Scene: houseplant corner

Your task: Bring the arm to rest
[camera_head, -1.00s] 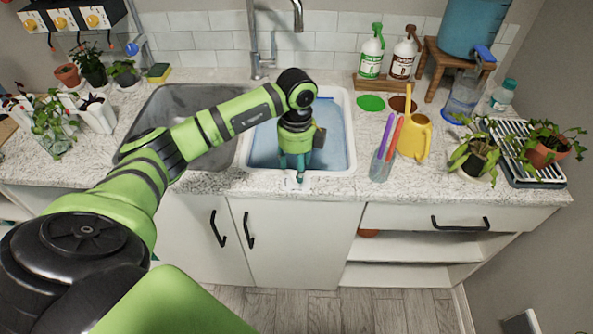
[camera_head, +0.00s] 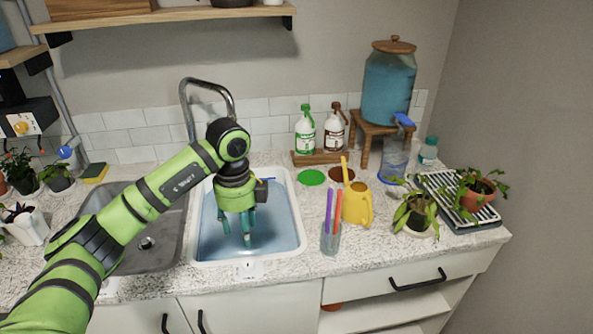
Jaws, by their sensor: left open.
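My left arm comes in from the lower left of the head view and reaches over the counter. My left gripper (camera_head: 236,232) points down over the right basin (camera_head: 290,205), which is white-rimmed and holds blue water. Its teal fingers are apart, with nothing seen between them. Whether the fingertips touch the water I cannot tell. My right gripper is not in view.
A grey basin (camera_head: 150,258) lies left. The faucet (camera_head: 190,108) rises behind. The air above the counter's right side is free.

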